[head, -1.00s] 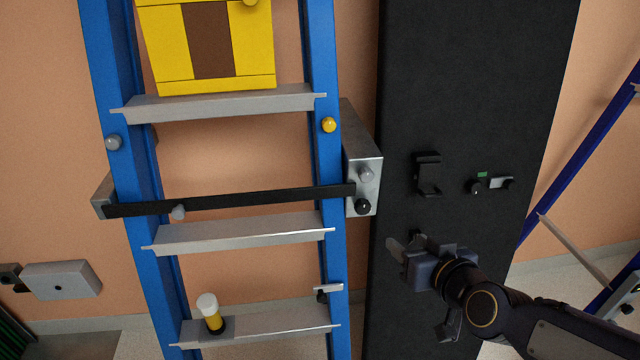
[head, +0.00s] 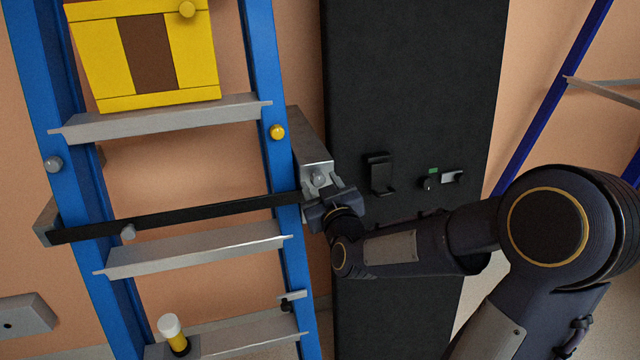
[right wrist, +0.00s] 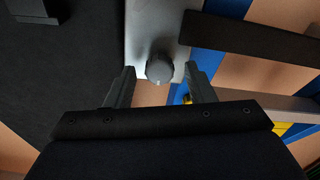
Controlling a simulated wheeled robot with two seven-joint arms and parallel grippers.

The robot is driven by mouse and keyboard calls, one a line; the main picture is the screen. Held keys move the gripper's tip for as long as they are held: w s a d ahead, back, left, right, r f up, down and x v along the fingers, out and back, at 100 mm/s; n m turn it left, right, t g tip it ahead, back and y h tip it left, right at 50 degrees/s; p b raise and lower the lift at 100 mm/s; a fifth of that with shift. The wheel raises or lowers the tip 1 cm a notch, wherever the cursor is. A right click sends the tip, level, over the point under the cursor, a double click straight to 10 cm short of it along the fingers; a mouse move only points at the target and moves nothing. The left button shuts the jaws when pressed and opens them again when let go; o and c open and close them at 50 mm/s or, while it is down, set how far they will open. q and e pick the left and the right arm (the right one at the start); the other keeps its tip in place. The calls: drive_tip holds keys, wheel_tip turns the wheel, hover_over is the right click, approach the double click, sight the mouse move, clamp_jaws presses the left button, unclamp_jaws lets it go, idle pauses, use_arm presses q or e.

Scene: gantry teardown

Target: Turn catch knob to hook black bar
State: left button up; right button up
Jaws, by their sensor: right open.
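The black bar (head: 180,216) lies across the blue ladder, its right end at the metal bracket (head: 309,140) beside the right rail. A round grey knob (head: 318,178) sits on this bracket, just above the bar's end; it also shows in the right wrist view (right wrist: 160,67). My right gripper (head: 324,184) is open in front of the bracket. Its fingers stand on either side of the grey knob, and gaps show between them and it. The lower bracket, where a black knob showed earlier, is hidden behind my gripper. My left gripper is out of view.
A black panel (head: 415,80) stands right of the ladder, with a black hook-shaped holder (head: 380,174) and a small latch (head: 452,177). A yellow box (head: 190,52) sits on an upper rung. A yellow knob (head: 277,132) is on the right rail.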

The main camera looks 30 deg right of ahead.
drive_tip(key=shift+w+d, duration=0.1)
drive_tip(key=shift+w, duration=0.15)
